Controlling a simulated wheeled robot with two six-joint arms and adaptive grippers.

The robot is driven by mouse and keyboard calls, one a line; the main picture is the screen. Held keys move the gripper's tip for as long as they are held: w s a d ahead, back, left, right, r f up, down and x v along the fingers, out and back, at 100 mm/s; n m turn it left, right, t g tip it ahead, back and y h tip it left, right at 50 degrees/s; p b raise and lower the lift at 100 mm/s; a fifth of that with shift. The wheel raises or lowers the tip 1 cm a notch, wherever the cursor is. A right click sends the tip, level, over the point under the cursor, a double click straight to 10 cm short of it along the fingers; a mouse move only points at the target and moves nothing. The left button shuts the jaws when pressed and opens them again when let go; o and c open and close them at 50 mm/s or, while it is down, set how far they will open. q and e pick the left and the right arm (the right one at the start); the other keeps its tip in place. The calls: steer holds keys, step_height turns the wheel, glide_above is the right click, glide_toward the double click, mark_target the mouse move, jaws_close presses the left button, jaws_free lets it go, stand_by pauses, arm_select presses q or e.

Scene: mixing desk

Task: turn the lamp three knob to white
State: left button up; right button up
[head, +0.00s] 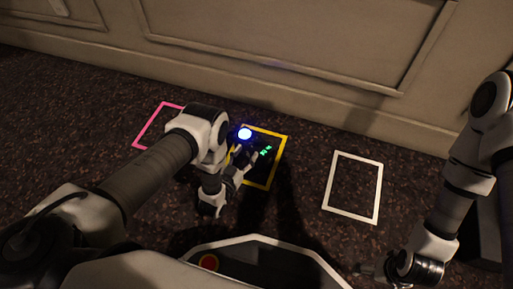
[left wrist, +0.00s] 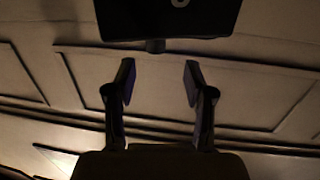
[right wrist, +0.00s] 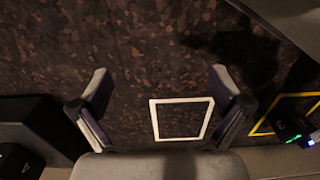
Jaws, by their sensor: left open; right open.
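A dark box marked 3 (right wrist: 283,124) stands at the yellow floor frame (head: 284,150). My right gripper (right wrist: 162,80) is open and empty, over bare floor away from the box.
A pink frame (head: 140,139) lies left of the yellow one, partly behind my left arm. An empty white frame (head: 329,182) lies to the right. A panelled wall (head: 300,60) runs along the back. A dark block (right wrist: 35,125) stands left in the right wrist view.

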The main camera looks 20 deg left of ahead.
mark_target(255, 143)
arm_select(q)
steer(key=shift+w+d+f+t, duration=0.1)
steer(key=shift+d+f+t, duration=0.2)
steer(key=shift+f, duration=0.25)
steer(key=w+b, duration=0.1)
steer(key=w, duration=0.1)
steer(key=w+b, duration=0.2)
steer(key=w+d+b, duration=0.1)
steer(key=w, duration=0.1)
steer(key=shift+w+d, duration=0.1)
steer(key=shift+w, duration=0.45)
steer(key=shift+r, duration=0.15)
arm_select(e)
steer(key=f, duration=0.2)
steer(key=w+f, duration=0.1)
steer(key=f, duration=0.2)
arm_select(q)
jaws_close()
